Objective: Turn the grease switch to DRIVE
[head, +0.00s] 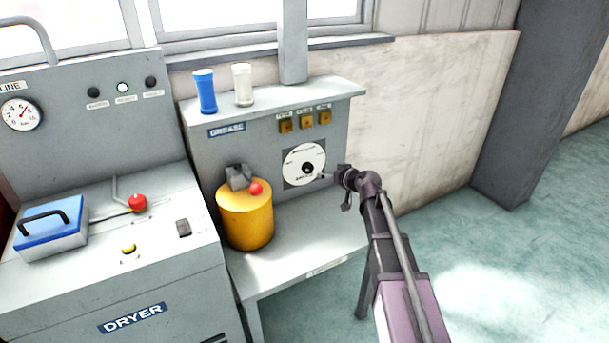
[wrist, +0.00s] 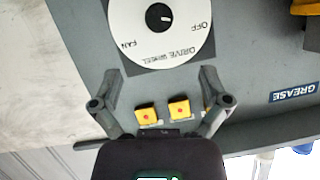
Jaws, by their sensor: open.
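The grease switch is a black knob (head: 307,168) at the centre of a white round dial (head: 294,176) on the grey GREASE panel. In the wrist view the knob (wrist: 160,16) is near the top edge, and the dial (wrist: 130,40) appears upside down with OFF, FAN and DRIVE WHEEL printed on it. A small pale mark shows on the knob, but I cannot tell for sure which label it points at. My gripper (head: 333,177) is just right of the dial. In the wrist view my gripper (wrist: 159,92) has its fingers spread apart, with nothing between them; the knob lies beyond the fingertips.
Several amber buttons (head: 305,121) sit above the dial. A yellow canister (head: 245,218) with a red knob stands left of it on the bench (head: 305,255). Blue (head: 204,91) and white (head: 242,85) cylinders stand on the top shelf. The DRYER cabinet (head: 165,290) is at left. Floor is clear at right.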

